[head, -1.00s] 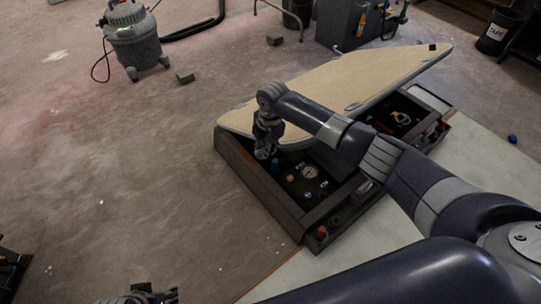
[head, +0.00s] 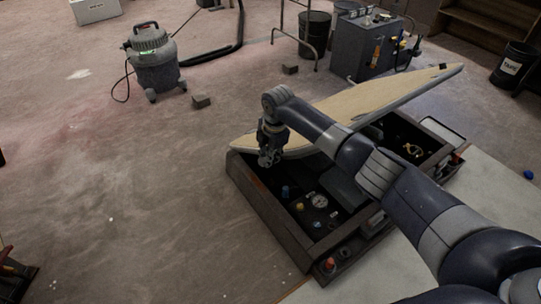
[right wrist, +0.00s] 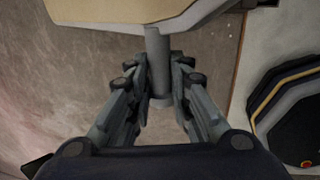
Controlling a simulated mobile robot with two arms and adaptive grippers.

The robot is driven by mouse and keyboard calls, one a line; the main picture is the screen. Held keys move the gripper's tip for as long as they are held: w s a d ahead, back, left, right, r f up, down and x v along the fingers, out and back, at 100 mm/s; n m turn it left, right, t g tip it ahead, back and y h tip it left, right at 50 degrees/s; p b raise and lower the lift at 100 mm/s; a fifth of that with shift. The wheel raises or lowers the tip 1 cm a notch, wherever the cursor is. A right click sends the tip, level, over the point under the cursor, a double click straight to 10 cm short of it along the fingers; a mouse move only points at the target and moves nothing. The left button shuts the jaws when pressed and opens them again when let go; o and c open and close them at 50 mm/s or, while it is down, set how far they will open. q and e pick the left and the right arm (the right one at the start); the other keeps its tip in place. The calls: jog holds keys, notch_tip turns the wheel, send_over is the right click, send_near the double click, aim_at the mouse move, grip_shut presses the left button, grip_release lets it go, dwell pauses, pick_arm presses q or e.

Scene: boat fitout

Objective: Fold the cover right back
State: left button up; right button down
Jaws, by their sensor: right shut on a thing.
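The cover (head: 368,98) is a pale wood-coloured panel with a grey edge, tilted up over a dark open box (head: 265,205). Its far right end stands higher than its near left end. My right gripper (head: 268,158) is at the cover's near left edge. In the right wrist view the fingers of my right gripper (right wrist: 161,95) are shut on a grey round bar (right wrist: 158,48) that runs from the edge of the cover (right wrist: 120,10). My right arm hides part of the cover and box. My left gripper is not in view.
Inside the box are a gauge (head: 319,200) and coloured knobs. A workshop vacuum (head: 155,62), a small block (head: 201,102) and a grey machine (head: 362,45) stand on the floor behind.

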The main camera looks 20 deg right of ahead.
jog(key=c, duration=1.8)
grip_release()
jog(key=shift+w+a, duration=0.2)
jog(key=shift+a, duration=0.15)
jog(key=o, duration=0.3)
jog(key=shift+w+f, duration=0.2)
jog(key=shift+f, duration=0.05)
jog(key=shift+o, duration=0.2)
jog(key=shift+w+a+f, duration=0.1)
jog(key=shift+w+f, duration=0.05)
jog(key=shift+f, duration=0.05)
jog(key=shift+s+d+r, duration=0.2)
jog(key=shift+r, duration=0.3)
notch_tip(320, 180, up, 11)
jog(key=s, duration=0.1)
jog(key=shift+s+d, duration=0.25)
jog(key=shift+s, duration=0.15)
jog(key=shift+c, duration=0.5)
